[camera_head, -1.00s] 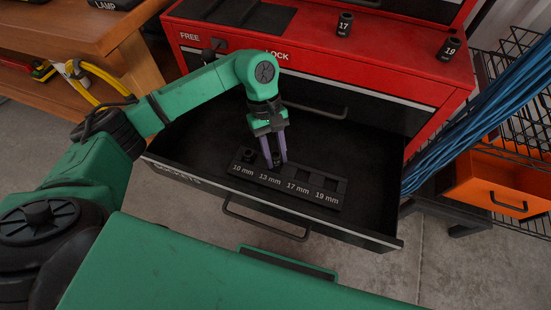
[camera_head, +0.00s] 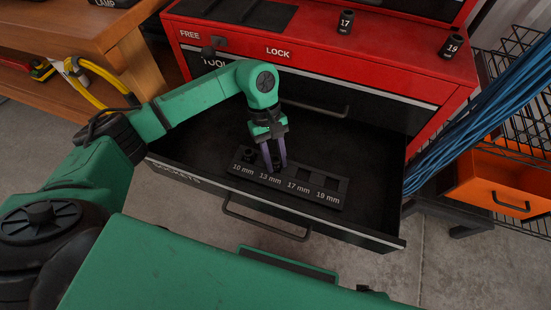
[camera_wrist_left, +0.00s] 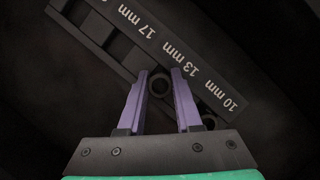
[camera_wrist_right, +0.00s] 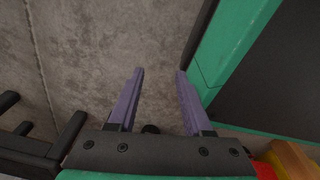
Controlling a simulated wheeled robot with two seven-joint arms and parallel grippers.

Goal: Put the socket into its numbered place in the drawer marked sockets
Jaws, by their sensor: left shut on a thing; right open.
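The open drawer marked sockets (camera_head: 360,210) holds a dark rack (camera_head: 326,207) labelled 10, 13, 17 and 19 mm. My left gripper (camera_head: 274,168) reaches down to the 13 mm place. It is shut on a dark socket (camera_wrist_left: 160,84), whose round hollow end shows between the purple fingers in the left wrist view. The socket is at the 13 mm place; how deep it sits is hidden. Another socket (camera_head: 249,153) stands in the 10 mm place. The 17 mm and 19 mm places look empty. My right gripper (camera_wrist_right: 159,90) is open and empty above the concrete floor.
Sockets marked 17 (camera_head: 345,22) and 19 (camera_head: 451,46) stand on the red tool chest (camera_head: 395,50). Blue cables (camera_head: 470,120) and an orange bin (camera_head: 500,185) are at the right. A wooden bench (camera_head: 90,40) is at the left. The drawer's right part is clear.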

